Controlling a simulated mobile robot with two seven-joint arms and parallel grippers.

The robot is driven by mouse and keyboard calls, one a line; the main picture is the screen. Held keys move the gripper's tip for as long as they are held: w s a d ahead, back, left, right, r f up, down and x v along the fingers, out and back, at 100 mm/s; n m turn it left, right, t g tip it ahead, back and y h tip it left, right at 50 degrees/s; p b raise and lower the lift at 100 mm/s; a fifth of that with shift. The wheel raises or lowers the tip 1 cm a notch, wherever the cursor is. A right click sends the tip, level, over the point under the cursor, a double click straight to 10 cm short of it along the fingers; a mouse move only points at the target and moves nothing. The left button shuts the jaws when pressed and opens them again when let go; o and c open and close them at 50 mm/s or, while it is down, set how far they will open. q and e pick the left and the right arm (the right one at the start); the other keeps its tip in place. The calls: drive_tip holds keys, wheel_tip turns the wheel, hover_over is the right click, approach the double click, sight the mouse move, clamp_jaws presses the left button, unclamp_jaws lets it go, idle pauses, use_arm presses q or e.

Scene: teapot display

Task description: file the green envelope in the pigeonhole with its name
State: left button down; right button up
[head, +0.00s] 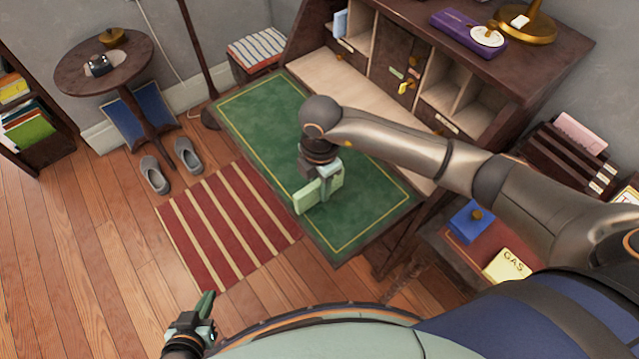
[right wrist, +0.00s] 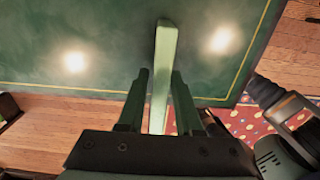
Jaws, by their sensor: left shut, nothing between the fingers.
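The pale green envelope (head: 306,197) is upright, edge toward my wrist, above the green desk top (head: 265,125). It also shows as a narrow strip in the right wrist view (right wrist: 163,70). My right gripper (head: 325,181) is shut on it; its fingers (right wrist: 160,90) lie on either side in the right wrist view. My left gripper (head: 208,300) is shut and empty, low over the floor, far from the desk. The pigeonholes (head: 440,75) are at the back of the desk, with small plates below some; their writing is too small to read. A pale blue envelope (head: 340,23) stands in a left pigeonhole.
A small door with coloured tags (head: 396,73) divides the pigeonholes. A purple box (head: 465,32) and a brass lamp base (head: 525,22) stand on top of the desk. A side table at right holds a blue box (head: 470,222) and a yellow GAS paper (head: 510,265). The desk top's left half is clear.

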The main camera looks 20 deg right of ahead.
drive_tip(key=shift+o, duration=1.3)
wheel_tip(320, 180, up, 13)
drive_tip(key=shift+f, duration=0.2)
drive_tip(key=shift+s, duration=0.1)
